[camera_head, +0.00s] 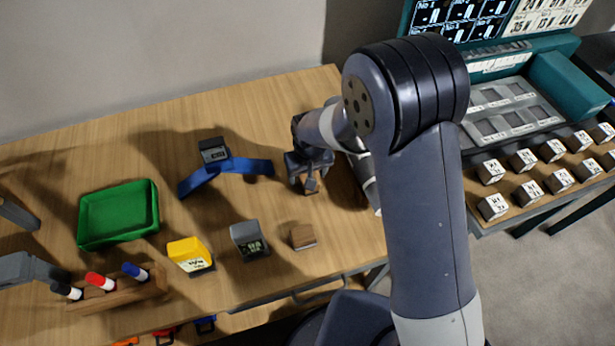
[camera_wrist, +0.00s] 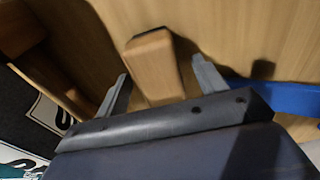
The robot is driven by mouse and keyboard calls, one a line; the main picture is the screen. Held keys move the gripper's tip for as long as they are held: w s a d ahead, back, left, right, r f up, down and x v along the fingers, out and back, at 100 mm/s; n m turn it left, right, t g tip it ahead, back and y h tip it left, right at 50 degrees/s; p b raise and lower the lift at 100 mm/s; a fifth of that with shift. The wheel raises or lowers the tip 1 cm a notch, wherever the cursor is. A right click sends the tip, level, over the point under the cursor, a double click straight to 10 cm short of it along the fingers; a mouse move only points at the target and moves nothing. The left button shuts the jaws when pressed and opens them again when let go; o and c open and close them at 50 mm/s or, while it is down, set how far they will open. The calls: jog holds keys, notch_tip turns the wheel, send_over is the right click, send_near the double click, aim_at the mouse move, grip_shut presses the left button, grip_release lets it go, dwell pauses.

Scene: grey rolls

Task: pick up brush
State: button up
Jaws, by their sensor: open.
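A long wooden block (camera_wrist: 153,62), which looks like the brush, lies on the table in the wrist view; I see no bristles. My gripper (camera_wrist: 160,68) is open, with one finger on each side of the block's near part. I cannot tell whether the fingers touch it. In the head view my gripper (camera_head: 309,184) points down at the table, right of the blue stand. The wooden block is mostly hidden under it there.
A blue stand (camera_head: 255,166) with a dark box (camera_head: 213,150) is left of my gripper. A small wooden cube (camera_head: 302,236), grey box (camera_head: 249,240), yellow box (camera_head: 190,255), green tray (camera_head: 118,212) and marker rack (camera_head: 120,292) stand nearby. Open tabletop (camera_head: 260,115) lies behind.

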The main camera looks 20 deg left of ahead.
jog(key=shift+f+b, duration=0.25)
jog(key=shift+b, duration=0.15)
dwell(0.5)
jog(key=c, duration=1.1)
